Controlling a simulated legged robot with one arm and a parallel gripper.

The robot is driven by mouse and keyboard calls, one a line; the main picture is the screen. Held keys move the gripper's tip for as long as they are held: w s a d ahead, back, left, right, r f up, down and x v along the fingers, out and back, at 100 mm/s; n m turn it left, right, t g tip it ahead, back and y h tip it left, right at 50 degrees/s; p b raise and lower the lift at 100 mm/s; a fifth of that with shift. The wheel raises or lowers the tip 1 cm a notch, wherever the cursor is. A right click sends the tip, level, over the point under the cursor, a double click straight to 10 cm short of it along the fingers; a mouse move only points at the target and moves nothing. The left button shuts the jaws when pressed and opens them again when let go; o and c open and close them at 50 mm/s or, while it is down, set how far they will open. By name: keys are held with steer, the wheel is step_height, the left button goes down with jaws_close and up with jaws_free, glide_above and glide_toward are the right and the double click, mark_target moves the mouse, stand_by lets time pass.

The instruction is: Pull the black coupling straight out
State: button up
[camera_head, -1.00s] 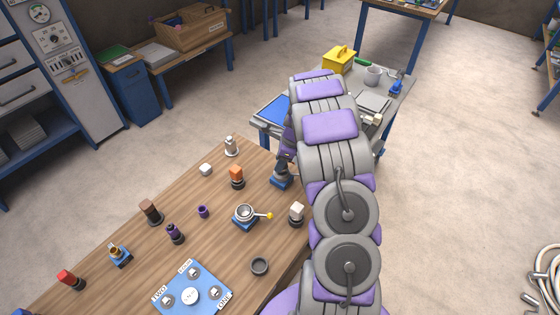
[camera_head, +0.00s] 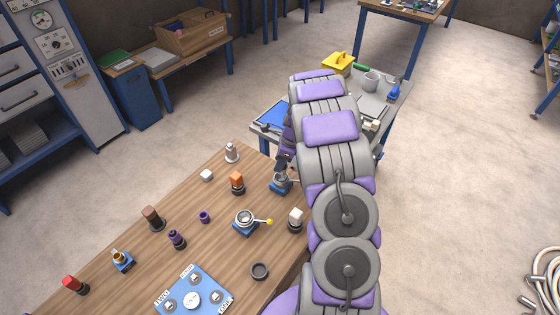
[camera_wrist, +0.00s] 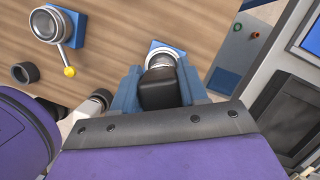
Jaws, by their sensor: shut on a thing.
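The black coupling (camera_wrist: 160,90) sits between the two blue-grey fingers of my gripper (camera_wrist: 158,92) in the wrist view. My gripper is shut on it. Its far end meets a metal ring on a blue base (camera_wrist: 158,47), and I cannot tell whether it is still seated there. In the head view, the same blue base (camera_head: 280,187) stands near the table's right edge, just below my gripper (camera_head: 283,165). My arm hides part of the gripper and most of the coupling in that view.
The wooden table (camera_head: 130,205) carries a metal ring fixture with a yellow-tipped lever (camera_head: 246,221), a white-topped part (camera_head: 296,218), a dark ring (camera_head: 260,270) and a blue labelled plate (camera_head: 190,290). A grey side table (camera_head: 385,115) stands behind my arm.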

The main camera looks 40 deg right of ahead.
steer(key=shift+r, duration=0.4)
steer(key=shift+r+p, duration=1.95)
steer(key=shift+p, duration=0.1)
